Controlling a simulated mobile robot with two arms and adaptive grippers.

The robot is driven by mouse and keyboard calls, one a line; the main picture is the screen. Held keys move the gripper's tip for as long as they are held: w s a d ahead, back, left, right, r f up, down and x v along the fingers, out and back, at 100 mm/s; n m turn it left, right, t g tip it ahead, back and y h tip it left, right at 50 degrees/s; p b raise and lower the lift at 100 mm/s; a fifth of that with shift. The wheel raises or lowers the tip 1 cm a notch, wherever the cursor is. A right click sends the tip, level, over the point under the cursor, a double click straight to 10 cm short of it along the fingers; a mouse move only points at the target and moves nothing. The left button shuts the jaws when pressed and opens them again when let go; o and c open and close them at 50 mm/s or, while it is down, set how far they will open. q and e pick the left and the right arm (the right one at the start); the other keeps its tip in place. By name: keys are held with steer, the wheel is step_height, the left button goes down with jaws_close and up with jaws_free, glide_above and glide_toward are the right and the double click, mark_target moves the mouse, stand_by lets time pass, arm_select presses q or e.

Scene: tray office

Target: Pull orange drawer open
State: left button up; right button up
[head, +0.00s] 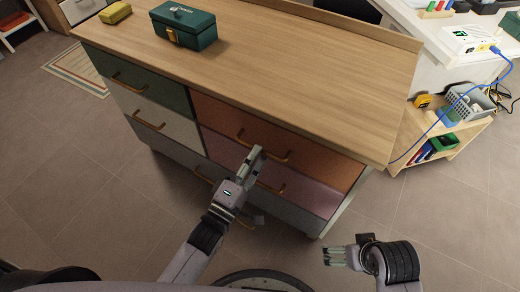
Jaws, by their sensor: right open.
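The orange drawer (315,160) is at the upper right of the wooden-topped dresser (300,85). Its front looks flush with the dresser, so it appears closed. Its brass bar handle (278,157) is partly hidden behind my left gripper (256,153). The fingers of my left gripper overlap the handle in the picture. Whether they touch it, or are shut around it, I cannot tell. My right gripper (328,256) is open and empty, low over the floor to the right of the dresser's front corner.
A pink drawer (310,195) lies below the orange one; green and white drawers are on the left. A green toolbox (184,25) and a yellow box (115,13) stand on top. A low shelf (440,135) is at right. The floor at lower right is clear.

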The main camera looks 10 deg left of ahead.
arm_select(q)
steer(key=shift+x, duration=1.4)
steer(key=shift+c, duration=0.2)
jaws_close()
